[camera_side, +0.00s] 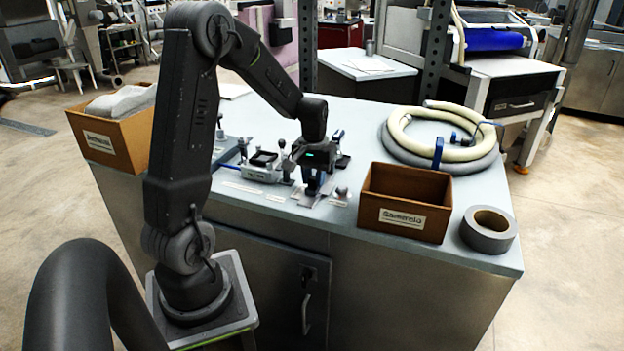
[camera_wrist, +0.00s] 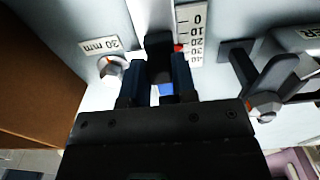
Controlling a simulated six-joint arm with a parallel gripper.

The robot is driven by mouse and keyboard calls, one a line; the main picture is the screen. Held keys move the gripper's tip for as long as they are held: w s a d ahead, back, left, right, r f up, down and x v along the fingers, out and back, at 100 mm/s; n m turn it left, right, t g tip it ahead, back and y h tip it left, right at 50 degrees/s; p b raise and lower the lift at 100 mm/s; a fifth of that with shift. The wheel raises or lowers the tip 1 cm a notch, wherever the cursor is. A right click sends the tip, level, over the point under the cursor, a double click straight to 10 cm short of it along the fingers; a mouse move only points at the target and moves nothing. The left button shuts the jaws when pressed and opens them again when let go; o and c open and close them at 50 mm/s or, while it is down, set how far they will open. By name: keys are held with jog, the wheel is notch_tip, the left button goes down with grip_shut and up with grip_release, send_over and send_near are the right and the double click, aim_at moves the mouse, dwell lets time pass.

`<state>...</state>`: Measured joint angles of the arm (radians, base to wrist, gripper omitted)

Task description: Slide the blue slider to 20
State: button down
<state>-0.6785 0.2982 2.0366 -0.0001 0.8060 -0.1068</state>
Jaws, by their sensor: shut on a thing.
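In the wrist view, my gripper (camera_wrist: 157,66) is shut on the slider's dark upright handle (camera_wrist: 159,43). A small blue patch of the blue slider (camera_wrist: 164,90) shows between the fingers. A white scale (camera_wrist: 190,32) marked from 0 to 40 stands right beside the handle. A small red pointer (camera_wrist: 178,47) lies at the scale's edge, close to the 20 mark; its exact reading is too small to tell. In the side view, my gripper (camera_side: 314,184) points down at the bench's front part; my wrist hides much of the slider.
A round-headed knob (camera_wrist: 112,68) is close left of my fingers, and a dark lever (camera_wrist: 262,82) is to the right. On the bench (camera_side: 350,113) are a brown box (camera_side: 405,203), a tape roll (camera_side: 488,229), coiled hoses (camera_side: 440,153) and another box (camera_side: 112,142).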

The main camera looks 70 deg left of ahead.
aim_at(314, 177)
jog(key=c, duration=0.9)
grip_release()
notch_tip(314, 177, up, 14)
jog(key=shift+f, duration=0.1)
jog(key=s+d+m+t, duration=0.2)
jog(key=s+d+m, duration=0.1)
jog(key=d, duration=0.5)
jog(key=s+d+m+t, duration=0.1)
jog(key=s+d+m, duration=0.2)
jog(key=d, duration=0.5)
jog(key=s+d+r+m+t, duration=0.1)
jog(key=s+d+m+t, duration=0.1)
jog(key=s+d, duration=0.3)
jog(key=shift+s+d+m+t, duration=0.15)
jog(key=shift+s+d+m, duration=0.1)
jog(key=shift+d, duration=0.6)
jog(key=shift+s+d+m+t, duration=0.15)
jog(key=shift+d+m, duration=0.1)
jog(key=shift+d, duration=0.6)
